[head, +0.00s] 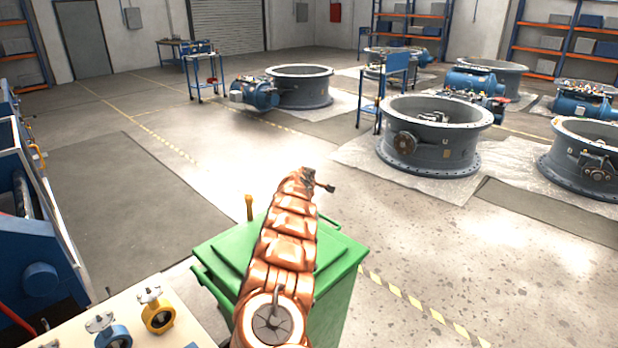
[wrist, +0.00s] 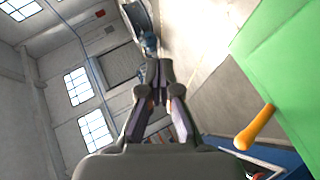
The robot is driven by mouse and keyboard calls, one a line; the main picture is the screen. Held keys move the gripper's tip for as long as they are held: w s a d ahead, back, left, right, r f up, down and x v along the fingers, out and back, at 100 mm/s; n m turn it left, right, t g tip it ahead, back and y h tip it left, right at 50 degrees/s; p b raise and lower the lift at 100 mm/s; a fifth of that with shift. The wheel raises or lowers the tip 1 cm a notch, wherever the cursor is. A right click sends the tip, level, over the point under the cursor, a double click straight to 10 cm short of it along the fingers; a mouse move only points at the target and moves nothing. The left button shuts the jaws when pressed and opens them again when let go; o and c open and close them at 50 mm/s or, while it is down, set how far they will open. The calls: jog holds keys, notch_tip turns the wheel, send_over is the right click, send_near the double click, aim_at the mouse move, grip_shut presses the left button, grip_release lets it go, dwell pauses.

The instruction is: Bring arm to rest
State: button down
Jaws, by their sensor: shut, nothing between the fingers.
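My arm (head: 285,240) reaches out, copper-coloured, above a green lidded bin (head: 335,255) in the head view. My gripper (head: 328,187) is a small dark shape at the arm's far end, pointing right. In the wrist view my gripper (wrist: 154,70) shows from behind, its dark fingers drawn together at the tips with nothing between them. The green bin (wrist: 285,75) fills the right of that view, with an orange-yellow handle (wrist: 255,127) to the right of the fingers, apart from them.
A bench (head: 185,315) at the lower left holds a yellow valve (head: 158,314) and a blue valve (head: 113,336). A blue machine (head: 40,215) stands at the left edge. Large grey valve bodies (head: 432,140) stand at the right. The floor (head: 210,165) beyond the bin is open.

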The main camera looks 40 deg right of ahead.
jog(key=shift+v, duration=0.85)
jog(key=shift+f, duration=0.15)
